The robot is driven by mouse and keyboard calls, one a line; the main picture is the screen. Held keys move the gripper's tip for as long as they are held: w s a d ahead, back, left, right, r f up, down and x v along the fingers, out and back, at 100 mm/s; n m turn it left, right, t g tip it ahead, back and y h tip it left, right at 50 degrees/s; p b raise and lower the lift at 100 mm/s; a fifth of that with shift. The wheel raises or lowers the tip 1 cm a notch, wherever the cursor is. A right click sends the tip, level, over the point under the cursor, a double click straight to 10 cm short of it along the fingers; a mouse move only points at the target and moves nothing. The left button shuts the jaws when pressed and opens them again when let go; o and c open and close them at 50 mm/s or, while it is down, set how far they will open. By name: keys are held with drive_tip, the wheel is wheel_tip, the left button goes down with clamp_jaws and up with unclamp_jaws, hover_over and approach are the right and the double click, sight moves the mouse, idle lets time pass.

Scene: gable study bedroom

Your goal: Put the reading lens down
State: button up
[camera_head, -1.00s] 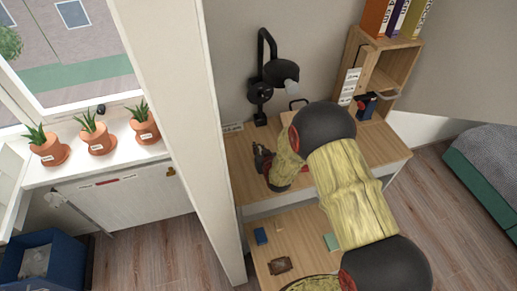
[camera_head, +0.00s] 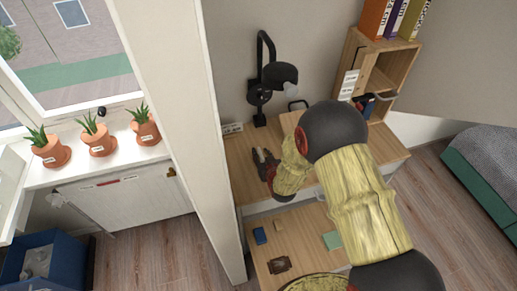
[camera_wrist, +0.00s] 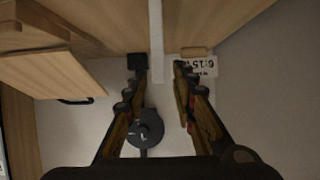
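My gripper (camera_head: 263,156) is low over the left part of the wooden desk (camera_head: 242,162), pointing toward the back wall. In the wrist view its two fingers (camera_wrist: 160,66) stand apart. A pale, narrow strip (camera_wrist: 156,40) shows between the fingertips, with a gap to the right finger. I cannot tell whether this strip is the reading lens seen edge-on, or whether anything touches it. I cannot make out the reading lens for certain in either view.
A black lamp (camera_head: 279,74) stands at the desk's back, beside a small label (camera_head: 232,128). A wooden cubby (camera_head: 402,66) stands at the right. A lower surface holds a blue item (camera_head: 260,236), a green block (camera_head: 332,240) and a brown tray (camera_head: 279,265). Bare desk surrounds my gripper.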

drive_tip(key=s+d+r+g+h, duration=0.1)
drive_tip(key=s+d+r, duration=0.25)
drive_tip(key=r, duration=0.45)
drive_tip(key=s+d+r+m+g+p, duration=0.1)
drive_tip(key=s+d+r, duration=0.1)
drive_tip(key=s+r, duration=0.45)
drive_tip(key=s+d+r+g+h, duration=0.1)
drive_tip(key=s+d+r, duration=0.15)
drive_tip(key=r, duration=0.75)
drive_tip(key=s+d+r+g, duration=0.1)
drive_tip(key=s+r, duration=0.2)
drive_tip(key=s, duration=0.5)
drive_tip(key=s+d+r+g, duration=0.1)
drive_tip(key=s+r, duration=0.2)
drive_tip(key=s, duration=0.4)
drive_tip(key=s+d+r+m+g, duration=0.1)
drive_tip(key=s+r+g, duration=0.1)
drive_tip(key=s, duration=0.6)
drive_tip(key=shift+s+d+r, duration=0.25)
drive_tip(key=shift+s+r, duration=0.1)
drive_tip(key=shift+r, duration=0.25)
